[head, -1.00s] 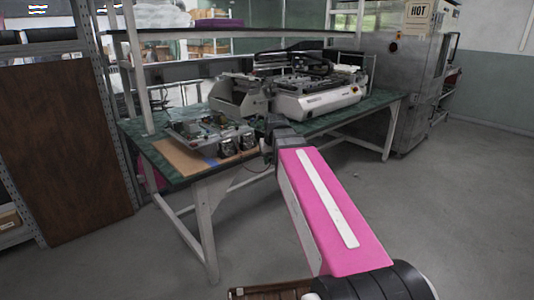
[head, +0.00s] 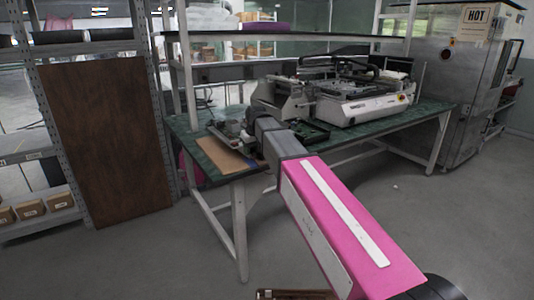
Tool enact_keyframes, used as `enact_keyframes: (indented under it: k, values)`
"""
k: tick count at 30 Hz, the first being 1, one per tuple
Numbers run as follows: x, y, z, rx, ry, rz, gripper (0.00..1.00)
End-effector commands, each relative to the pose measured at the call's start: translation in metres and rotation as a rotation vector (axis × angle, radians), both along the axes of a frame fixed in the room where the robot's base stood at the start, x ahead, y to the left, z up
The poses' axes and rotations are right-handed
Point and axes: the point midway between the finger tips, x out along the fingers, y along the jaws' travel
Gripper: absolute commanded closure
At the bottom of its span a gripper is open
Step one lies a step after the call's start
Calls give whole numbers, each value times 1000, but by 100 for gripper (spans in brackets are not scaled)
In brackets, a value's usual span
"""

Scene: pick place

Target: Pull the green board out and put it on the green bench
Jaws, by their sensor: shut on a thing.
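The green board (head: 312,132) shows just right of my wrist, above the left part of the green bench (head: 425,113). My gripper (head: 256,122) is over the left end of that bench, at the far end of my pink arm. It is shut on the green board. My wrist hides the fingertips and part of the board, so I cannot tell whether the board touches anything beneath it.
A device (head: 226,131) with small parts is partly hidden behind my wrist, beside a brown sheet (head: 222,156). A white machine (head: 365,108) stands on the bench to the right. A brown panel (head: 105,140) leans at a shelf on the left.

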Motion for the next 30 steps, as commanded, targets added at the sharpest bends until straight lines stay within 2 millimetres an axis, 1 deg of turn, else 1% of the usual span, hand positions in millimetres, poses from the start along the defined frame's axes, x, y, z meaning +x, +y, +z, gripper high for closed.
enact_keyframes:
  k: [1,3,6,14,24,30]
  values:
    - [2,6,0,0,0,9,88]
    - [3,11,1,1,0,18,88]
    - [3,14,0,0,0,23,88]
    - [3,14,-7,1,-1,23,88]
    - [3,14,-29,0,0,23,88]
    - [3,14,-39,1,-1,23,88]
